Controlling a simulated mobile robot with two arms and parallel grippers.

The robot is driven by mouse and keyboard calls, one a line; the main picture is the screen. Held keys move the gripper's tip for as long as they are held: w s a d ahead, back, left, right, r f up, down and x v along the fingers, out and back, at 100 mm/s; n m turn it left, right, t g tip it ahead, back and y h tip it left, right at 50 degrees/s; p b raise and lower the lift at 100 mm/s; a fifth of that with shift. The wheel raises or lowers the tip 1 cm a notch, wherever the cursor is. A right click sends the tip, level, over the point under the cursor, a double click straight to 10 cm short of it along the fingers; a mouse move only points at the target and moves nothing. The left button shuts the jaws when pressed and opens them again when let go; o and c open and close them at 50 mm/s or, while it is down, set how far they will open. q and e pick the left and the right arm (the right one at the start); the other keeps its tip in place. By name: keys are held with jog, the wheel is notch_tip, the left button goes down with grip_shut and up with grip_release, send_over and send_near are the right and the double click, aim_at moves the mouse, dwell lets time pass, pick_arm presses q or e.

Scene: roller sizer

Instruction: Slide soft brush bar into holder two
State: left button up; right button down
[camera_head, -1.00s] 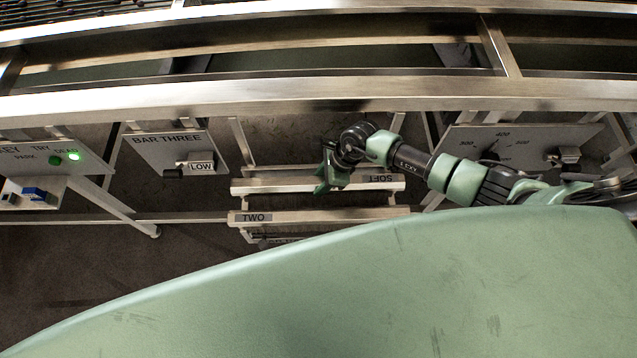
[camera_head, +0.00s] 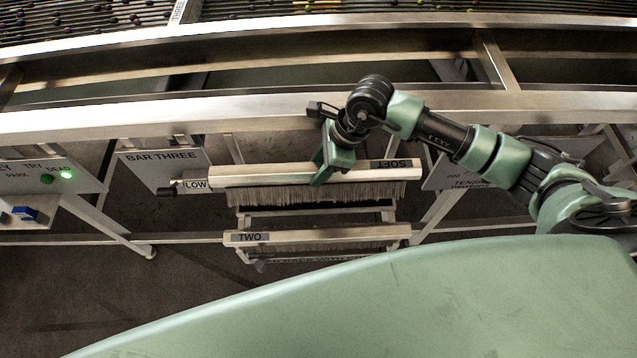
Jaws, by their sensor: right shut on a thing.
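The soft brush bar (camera_head: 270,175) is a long pale bar with grey bristles hanging below it. Its SOFT label reads upside down at its right end. My right gripper (camera_head: 320,178) is shut on the bar near its middle and holds it above the rack, roughly level across the view. Below it is a rail labelled TWO (camera_head: 330,236), with bristles partly showing under it. I cannot tell which part is holder two. My left gripper is not in view.
The BAR THREE panel (camera_head: 150,160) with a LOW lever stands just left of the bar's end. A panel with a lit green lamp (camera_head: 66,174) is at far left. A long metal beam (camera_head: 200,115) runs above. My green body covers the lower right.

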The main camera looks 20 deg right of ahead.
aim_at(318, 169)
notch_tip(318, 169, up, 12)
jog(key=b, duration=0.2)
dwell(0.4)
